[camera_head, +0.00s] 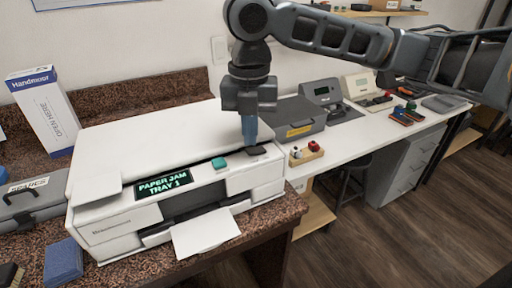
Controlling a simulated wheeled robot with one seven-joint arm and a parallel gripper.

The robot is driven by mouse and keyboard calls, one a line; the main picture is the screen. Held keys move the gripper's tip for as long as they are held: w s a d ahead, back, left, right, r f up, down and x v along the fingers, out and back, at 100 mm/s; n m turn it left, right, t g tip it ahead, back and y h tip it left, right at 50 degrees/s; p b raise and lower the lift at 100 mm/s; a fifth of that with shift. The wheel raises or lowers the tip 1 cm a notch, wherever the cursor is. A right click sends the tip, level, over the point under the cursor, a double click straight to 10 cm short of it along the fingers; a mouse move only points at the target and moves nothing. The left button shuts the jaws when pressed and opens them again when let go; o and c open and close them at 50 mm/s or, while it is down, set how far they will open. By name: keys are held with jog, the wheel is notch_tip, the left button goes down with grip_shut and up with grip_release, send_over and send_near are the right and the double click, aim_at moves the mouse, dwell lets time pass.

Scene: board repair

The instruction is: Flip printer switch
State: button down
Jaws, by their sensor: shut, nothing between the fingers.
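The white printer (105,227) stands on a speckled brown counter, its lit panel (164,184) reading "PAPER JAM TRAY 3". A teal button (219,163) sits on its top front edge, right of the panel. A dark switch (257,151) sits further right on the same edge. My gripper (249,142) points down with its blue fingertips shut and empty, at or just above the left side of the dark switch. I cannot tell whether they touch it. The fingers hide a little of the printer top behind them. A white sheet (205,234) sticks out of the printer's front.
A small wooden block with red and white knobs (306,153) lies right of the printer. A grey device (296,122) stands behind it on a white bench. A Handmost box (44,110), a grey case (32,200) and a blue block (63,262) stand at the left.

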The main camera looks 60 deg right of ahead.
aim_at(250, 150)
jog(key=shift+f+b, duration=0.75)
jog(key=shift+f, duration=0.25)
dwell(0.8)
jog(key=shift+r+p, duration=2.95)
jog(key=shift+r, duration=0.65)
